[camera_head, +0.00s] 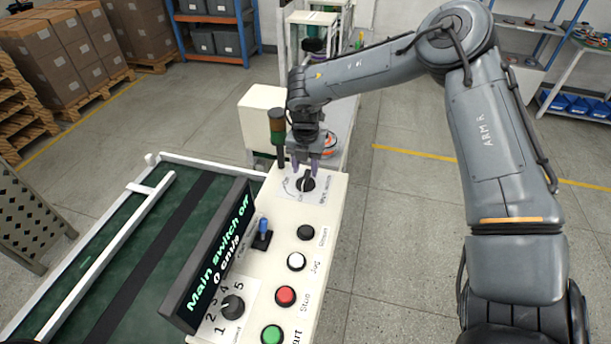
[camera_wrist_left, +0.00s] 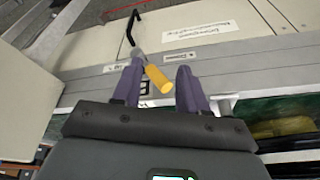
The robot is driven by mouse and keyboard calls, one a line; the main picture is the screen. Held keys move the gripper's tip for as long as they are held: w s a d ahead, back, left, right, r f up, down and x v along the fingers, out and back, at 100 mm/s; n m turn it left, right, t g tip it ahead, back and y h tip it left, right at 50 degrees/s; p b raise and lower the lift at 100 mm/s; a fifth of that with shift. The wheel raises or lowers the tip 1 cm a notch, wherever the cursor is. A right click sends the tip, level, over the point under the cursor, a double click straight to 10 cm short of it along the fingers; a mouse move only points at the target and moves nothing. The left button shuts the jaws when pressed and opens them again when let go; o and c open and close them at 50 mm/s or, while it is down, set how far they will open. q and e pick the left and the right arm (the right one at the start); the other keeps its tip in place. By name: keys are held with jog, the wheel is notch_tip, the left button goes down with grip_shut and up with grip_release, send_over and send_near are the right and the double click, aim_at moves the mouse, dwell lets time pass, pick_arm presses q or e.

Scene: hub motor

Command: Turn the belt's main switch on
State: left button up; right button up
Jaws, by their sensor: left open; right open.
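The main switch (camera_head: 306,184) is a black rotary knob on a white plate at the far end of the white control panel (camera_head: 327,215). The display (camera_head: 213,262) reads "Main switch off" and "0 cm/s". My right gripper (camera_head: 307,164) is open, with its purple fingertips just above the knob; whether they touch it I cannot tell. My left gripper (camera_wrist_left: 156,85) shows only in the left wrist view. It is open, and a yellow cylindrical handle (camera_wrist_left: 158,79) appears between or beyond its fingers.
The panel also bears a black button (camera_head: 306,232), white button (camera_head: 296,261), red button (camera_head: 286,296), green button (camera_head: 272,334), blue toggle (camera_head: 263,226) and numbered speed knob (camera_head: 232,307). A signal tower (camera_head: 277,132) stands close to the right gripper. The green conveyor belt (camera_head: 105,262) lies left.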

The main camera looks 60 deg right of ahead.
aim_at(305, 176)
jog(key=shift+f, duration=1.7)
grip_shut()
